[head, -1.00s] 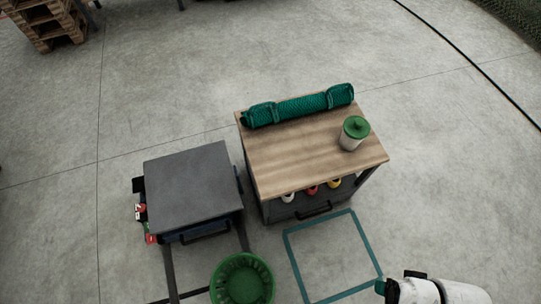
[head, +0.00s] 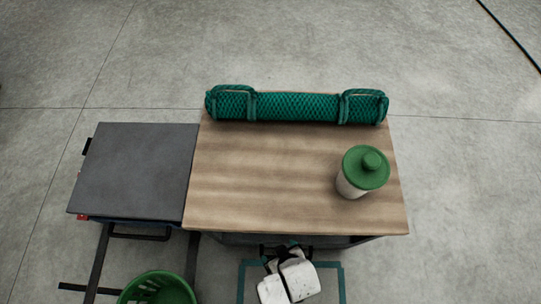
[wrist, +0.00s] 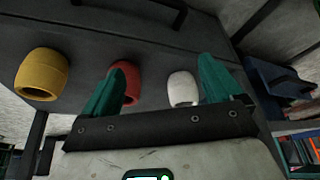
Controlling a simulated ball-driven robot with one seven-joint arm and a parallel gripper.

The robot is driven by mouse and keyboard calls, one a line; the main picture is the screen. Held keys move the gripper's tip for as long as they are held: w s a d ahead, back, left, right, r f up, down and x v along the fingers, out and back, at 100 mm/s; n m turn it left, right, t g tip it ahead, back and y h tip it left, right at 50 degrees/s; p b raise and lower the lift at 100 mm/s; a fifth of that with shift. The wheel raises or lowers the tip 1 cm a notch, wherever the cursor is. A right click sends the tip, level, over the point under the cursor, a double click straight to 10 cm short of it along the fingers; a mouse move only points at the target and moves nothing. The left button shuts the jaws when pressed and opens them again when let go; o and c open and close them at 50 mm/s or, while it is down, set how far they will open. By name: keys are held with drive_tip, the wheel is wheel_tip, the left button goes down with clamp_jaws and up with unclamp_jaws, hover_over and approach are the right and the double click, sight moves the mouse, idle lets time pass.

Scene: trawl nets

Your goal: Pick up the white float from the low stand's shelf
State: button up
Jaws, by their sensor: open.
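In the wrist view the white float (wrist: 183,88) sits on the dark shelf (wrist: 150,45) of the low stand, between my two green fingers and beyond their base. A red float (wrist: 129,80) stands to its left, partly hidden by my left finger. A yellow float (wrist: 43,74) is further left. My gripper (wrist: 165,80) is open and empty. In the head view the stand's wooden top (head: 270,175) hides the shelf and the floats. My gripper (head: 283,250) shows there at the stand's front edge, its fingertips partly hidden.
A rolled green net (head: 297,106) and a green-lidded canister (head: 362,172) are on the wooden top. A grey-topped cabinet (head: 138,170) stands close on the left. A green basket (head: 157,290) is on the floor in front of it. The floor behind the stand is clear.

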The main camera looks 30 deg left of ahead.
drive_tip(key=shift+n, duration=0.4)
drive_tip(key=a+f+b, duration=0.1)
drive_tip(key=a, duration=0.1)
drive_tip(key=w+a+f, duration=0.1)
drive_tip(key=a, duration=0.2)
drive_tip(key=a+b, duration=0.1)
drive_tip(key=a, duration=0.1)
drive_tip(key=shift+w+a+f+b, duration=0.15)
drive_tip(key=shift+a+f+b, duration=0.05)
drive_tip(key=shift+f+b, duration=0.2)
drive_tip(key=a, duration=0.1)
drive_tip(key=w+a+b, duration=0.1)
drive_tip(key=a, duration=0.1)
drive_tip(key=w+a+b, duration=0.1)
drive_tip(key=a, duration=0.1)
drive_tip(key=shift+w+a, duration=0.15)
drive_tip(key=shift+w, duration=0.05)
drive_tip(key=shift+w+a+f+b, duration=0.1)
drive_tip(key=shift+a+f+b, duration=0.1)
drive_tip(key=shift+f+b, duration=0.3)
drive_tip(key=c, duration=1.1)
drive_tip(key=shift+r+p, duration=0.2)
drive_tip(key=shift+p, duration=0.1)
